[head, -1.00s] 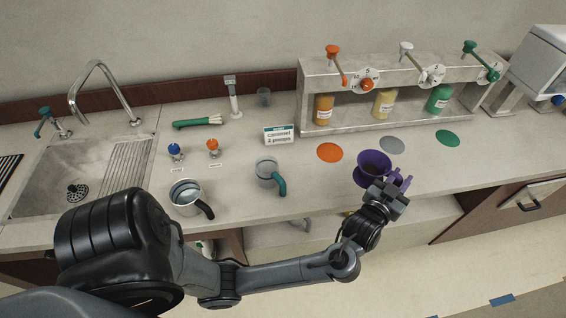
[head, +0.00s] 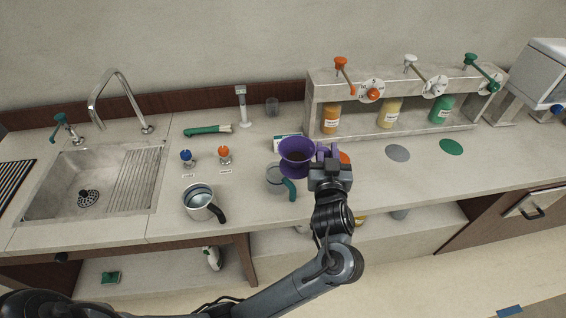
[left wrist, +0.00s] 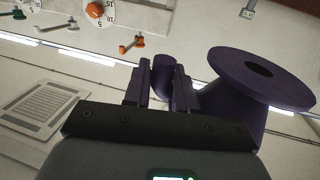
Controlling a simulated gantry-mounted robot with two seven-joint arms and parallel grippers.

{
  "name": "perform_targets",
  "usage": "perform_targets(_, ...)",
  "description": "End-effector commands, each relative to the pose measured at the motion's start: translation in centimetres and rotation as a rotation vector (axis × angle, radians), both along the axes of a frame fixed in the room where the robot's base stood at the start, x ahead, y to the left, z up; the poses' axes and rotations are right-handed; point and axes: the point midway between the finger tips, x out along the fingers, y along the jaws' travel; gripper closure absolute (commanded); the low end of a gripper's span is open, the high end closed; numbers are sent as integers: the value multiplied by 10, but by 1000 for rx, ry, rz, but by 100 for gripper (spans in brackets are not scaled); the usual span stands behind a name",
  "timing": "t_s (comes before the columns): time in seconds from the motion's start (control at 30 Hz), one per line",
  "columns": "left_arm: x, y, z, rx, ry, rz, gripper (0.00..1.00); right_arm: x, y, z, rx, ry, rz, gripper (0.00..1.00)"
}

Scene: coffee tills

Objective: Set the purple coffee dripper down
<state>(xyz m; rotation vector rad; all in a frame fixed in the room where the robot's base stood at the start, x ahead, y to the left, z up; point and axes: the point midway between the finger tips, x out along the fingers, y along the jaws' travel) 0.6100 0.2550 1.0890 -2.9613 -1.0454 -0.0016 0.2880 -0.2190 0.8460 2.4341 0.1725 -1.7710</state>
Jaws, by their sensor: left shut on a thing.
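The purple coffee dripper (head: 296,153) is a cone with a wide flange and a side handle. My left gripper (head: 326,157) is shut on its handle. In the left wrist view the dripper (left wrist: 262,80) shows its flat base with a dark hole, and the handle sits between the fingers (left wrist: 163,85). In the head view the dripper appears over or just behind a glass cup with a teal handle (head: 279,182); I cannot tell whether they touch. The dripper hides part of a white label card (head: 287,138). My right gripper is not in view.
A steel pot with a black handle (head: 203,203) stands left of the cup. Orange, grey (head: 398,153) and green (head: 451,147) discs lie before the dispenser rack (head: 318,95). The sink (head: 90,185) is at the left. The counter front around the grey disc is clear.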

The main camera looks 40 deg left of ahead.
Motion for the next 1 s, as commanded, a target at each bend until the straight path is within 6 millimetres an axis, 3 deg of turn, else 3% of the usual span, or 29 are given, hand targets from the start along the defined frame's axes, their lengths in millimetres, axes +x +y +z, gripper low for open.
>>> perform_targets(0.3, 5, 65, -40, 6, 4, 3, 100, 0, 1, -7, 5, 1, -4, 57)
perform_targets(0.5, 8, 91, -55, 2, 2, 1, 100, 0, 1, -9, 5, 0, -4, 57)
perform_targets(0.73, 9, 99, -63, 0, 1, 0, 100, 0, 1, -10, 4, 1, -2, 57)
perform_targets(1.0, 9, 99, -95, 2, 3, 0, 100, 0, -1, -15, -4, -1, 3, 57)
